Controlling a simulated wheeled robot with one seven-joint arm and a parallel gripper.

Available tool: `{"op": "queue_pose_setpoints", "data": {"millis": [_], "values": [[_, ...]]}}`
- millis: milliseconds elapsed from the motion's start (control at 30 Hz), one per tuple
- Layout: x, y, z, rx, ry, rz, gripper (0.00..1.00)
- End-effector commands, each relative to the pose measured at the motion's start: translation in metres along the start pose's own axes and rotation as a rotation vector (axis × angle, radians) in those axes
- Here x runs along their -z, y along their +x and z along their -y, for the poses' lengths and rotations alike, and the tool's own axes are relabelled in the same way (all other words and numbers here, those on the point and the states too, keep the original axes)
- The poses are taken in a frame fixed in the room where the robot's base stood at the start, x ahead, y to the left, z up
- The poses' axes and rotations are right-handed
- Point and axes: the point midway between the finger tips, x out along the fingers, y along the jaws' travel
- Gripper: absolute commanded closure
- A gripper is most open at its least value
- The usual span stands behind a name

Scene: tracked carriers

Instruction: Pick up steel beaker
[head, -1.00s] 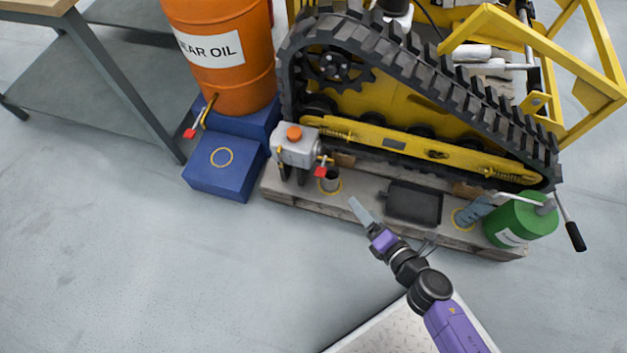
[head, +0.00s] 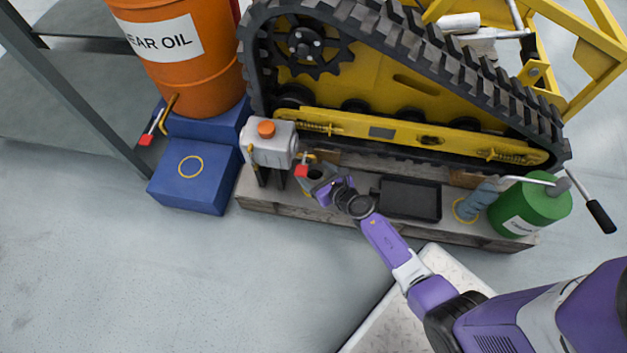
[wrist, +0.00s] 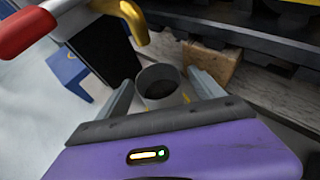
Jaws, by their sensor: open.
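The steel beaker (wrist: 157,88) is a small grey open-topped cup, standing upright with a dark inside in the wrist view. In the head view its rim (head: 317,173) shows on the wooden pallet, just below the red valve handle, partly hidden by my gripper. My gripper (wrist: 162,80) is open, with one grey finger to the left of the beaker and one to the right. The beaker stands between the fingers and looks ungripped. Whether a finger touches it, I cannot tell. Its lower part is hidden behind my gripper's body.
A grey tank with a red-handled yellow tap (wrist: 130,20) stands close at the left of the beaker. A wooden block (wrist: 212,62) and the black track (head: 400,160) lie behind it. A black tray (head: 410,198) and green can (head: 530,205) stand to the right on the pallet (head: 300,205).

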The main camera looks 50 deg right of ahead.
Motion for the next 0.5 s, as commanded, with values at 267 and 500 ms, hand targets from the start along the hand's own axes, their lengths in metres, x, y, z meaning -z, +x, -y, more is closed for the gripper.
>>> {"op": "queue_pose_setpoints", "data": {"millis": [267,500], "values": [[0.0,0.034,-0.001,0.001,0.003,0.001,0.23],[-0.001,0.035,-0.002,0.0,0.003,0.001,0.23]]}}
